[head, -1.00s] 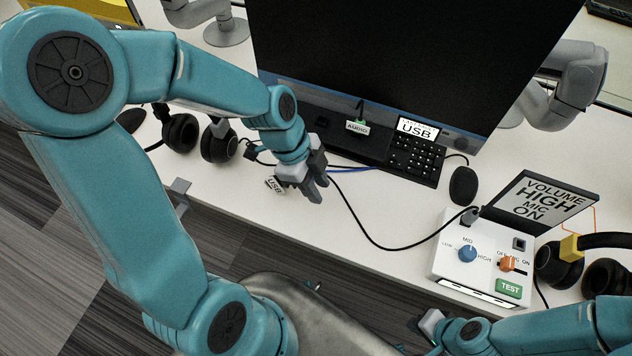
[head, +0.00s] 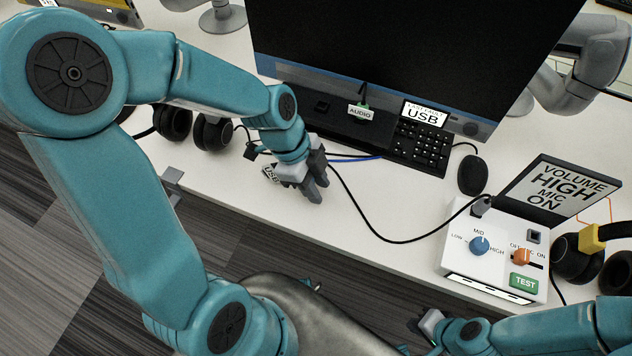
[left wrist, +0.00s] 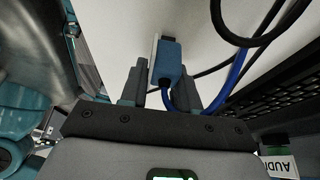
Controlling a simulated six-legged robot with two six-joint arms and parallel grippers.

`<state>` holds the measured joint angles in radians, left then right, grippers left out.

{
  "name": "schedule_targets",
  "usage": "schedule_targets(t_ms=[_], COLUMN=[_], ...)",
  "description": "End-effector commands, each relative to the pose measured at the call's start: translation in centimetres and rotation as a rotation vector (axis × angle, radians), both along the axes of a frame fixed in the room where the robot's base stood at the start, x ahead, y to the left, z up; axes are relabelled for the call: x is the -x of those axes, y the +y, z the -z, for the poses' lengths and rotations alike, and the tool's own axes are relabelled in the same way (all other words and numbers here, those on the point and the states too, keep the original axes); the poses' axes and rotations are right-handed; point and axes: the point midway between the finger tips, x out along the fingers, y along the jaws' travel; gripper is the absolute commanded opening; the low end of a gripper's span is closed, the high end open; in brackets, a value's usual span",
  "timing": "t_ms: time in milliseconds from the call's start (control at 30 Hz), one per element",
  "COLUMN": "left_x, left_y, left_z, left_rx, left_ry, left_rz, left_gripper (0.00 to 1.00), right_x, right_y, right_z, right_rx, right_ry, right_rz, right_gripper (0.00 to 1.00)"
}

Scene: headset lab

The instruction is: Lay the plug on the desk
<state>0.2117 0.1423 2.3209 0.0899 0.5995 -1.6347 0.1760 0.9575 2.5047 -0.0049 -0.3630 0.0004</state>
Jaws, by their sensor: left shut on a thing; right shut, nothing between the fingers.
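The plug (left wrist: 167,62) is a blue connector with a pale tag beside it and a blue cable running from its lower end, in the left wrist view. My left gripper (left wrist: 151,88) is shut on it. In the head view my left gripper (head: 312,190) points down over the front part of the white desk (head: 375,205); the fingers hide most of the plug. The USB tag (head: 270,174) shows just left of the fingers. I cannot tell whether the plug touches the desk. My right gripper (head: 430,322) is shut and empty, low in the head view, in front of the desk.
A monitor (head: 390,60) and keyboard (head: 422,145) stand behind, with a mouse (head: 473,174) to the right. A black cable (head: 372,230) curves to the control box (head: 495,250). Headphones (head: 212,132) lie at left, others (head: 575,258) at right.

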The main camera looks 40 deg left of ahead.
Motion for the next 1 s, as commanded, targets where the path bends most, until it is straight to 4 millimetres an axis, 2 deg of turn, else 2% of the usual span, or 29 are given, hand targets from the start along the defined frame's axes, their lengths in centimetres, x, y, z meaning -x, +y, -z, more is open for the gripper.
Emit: schedule_targets(t_ms=[67,333,367,433,767,867,1000], left_x=[0.0,0.0,0.0,0.0,0.0,0.0,0.2], left_y=[0.0,0.0,0.0,0.0,0.1,0.5,1.7], left_z=[0.5,0.5,0.5,0.5,0.2,-0.8,-3.7], left_rx=[0.0,0.0,0.0,0.0,0.0,-0.001,-0.002], left_ry=[0.0,0.0,0.0,0.0,-0.001,-0.004,-0.007], left_rz=[0.0,0.0,0.0,0.0,0.0,-0.002,-0.004], left_gripper=[0.02,0.02,0.37,0.6,0.61,0.61,0.61], right_x=[0.0,0.0,0.0,0.0,0.0,0.0,0.0], right_y=[0.0,0.0,0.0,0.0,0.0,0.0,0.0], right_z=[0.6,0.5,0.5,0.5,0.4,0.1,-0.5], right_rx=[0.0,0.0,0.0,0.0,0.0,0.0,0.0], right_ry=[0.0,0.0,0.0,0.0,0.0,0.0,0.0], right_rz=[0.0,0.0,0.0,0.0,0.0,0.0,0.0], right_gripper=[0.0,0.0,0.0,0.0,0.0,0.0,0.0])
